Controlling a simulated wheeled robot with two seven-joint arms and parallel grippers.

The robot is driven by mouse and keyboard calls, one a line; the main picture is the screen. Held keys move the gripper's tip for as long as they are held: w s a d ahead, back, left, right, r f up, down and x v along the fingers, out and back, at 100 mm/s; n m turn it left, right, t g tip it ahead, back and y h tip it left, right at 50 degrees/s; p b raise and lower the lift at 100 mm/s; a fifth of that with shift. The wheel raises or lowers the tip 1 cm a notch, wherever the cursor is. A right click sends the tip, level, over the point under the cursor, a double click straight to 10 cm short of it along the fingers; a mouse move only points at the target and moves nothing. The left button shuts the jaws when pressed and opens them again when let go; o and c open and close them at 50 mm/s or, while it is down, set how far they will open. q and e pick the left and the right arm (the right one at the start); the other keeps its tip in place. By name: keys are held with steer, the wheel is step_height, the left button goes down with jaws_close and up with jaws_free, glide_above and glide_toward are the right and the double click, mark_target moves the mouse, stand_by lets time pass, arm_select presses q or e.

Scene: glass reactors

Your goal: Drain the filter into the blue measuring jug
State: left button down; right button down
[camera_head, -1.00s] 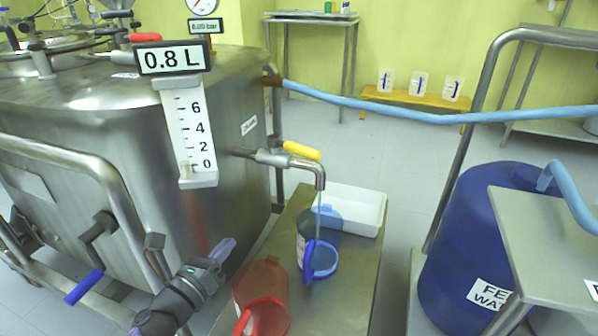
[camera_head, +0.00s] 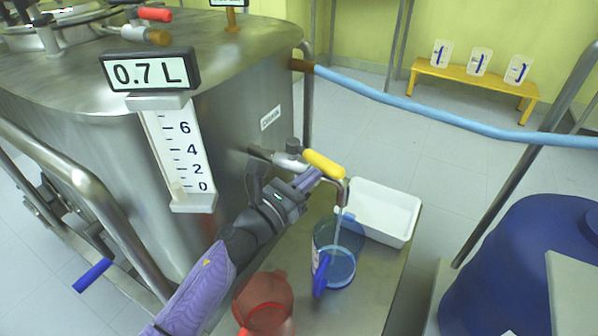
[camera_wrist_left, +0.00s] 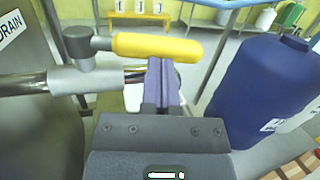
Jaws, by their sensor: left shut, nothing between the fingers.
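The steel filter vessel (camera_head: 240,75) stands at the left, with a display reading 0.7 L. Its drain valve has a yellow handle (camera_head: 324,164), lying along the outlet pipe; the handle also shows in the left wrist view (camera_wrist_left: 158,47). Liquid runs from the spout into the blue measuring jug (camera_head: 338,265), which stands upright on the steel stand under it and holds some blue liquid. My left gripper (camera_head: 312,178) is shut and empty, its fingertips at the handle; whether they touch it I cannot tell. My right gripper is not in view.
A red jug (camera_head: 264,303) stands in front of the blue jug on the steel stand (camera_head: 365,290). A white tray (camera_head: 385,212) lies behind. A blue drum (camera_head: 525,265) is at the right. A light blue hose (camera_head: 430,112) crosses behind.

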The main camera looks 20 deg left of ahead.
arm_select(q)
steer(key=shift+w+d, duration=0.15)
steer(key=shift+w, duration=0.05)
steer(key=shift+w+d+b, duration=0.55)
steer(key=shift+w+d, duration=0.2)
steer(key=shift+d, duration=0.05)
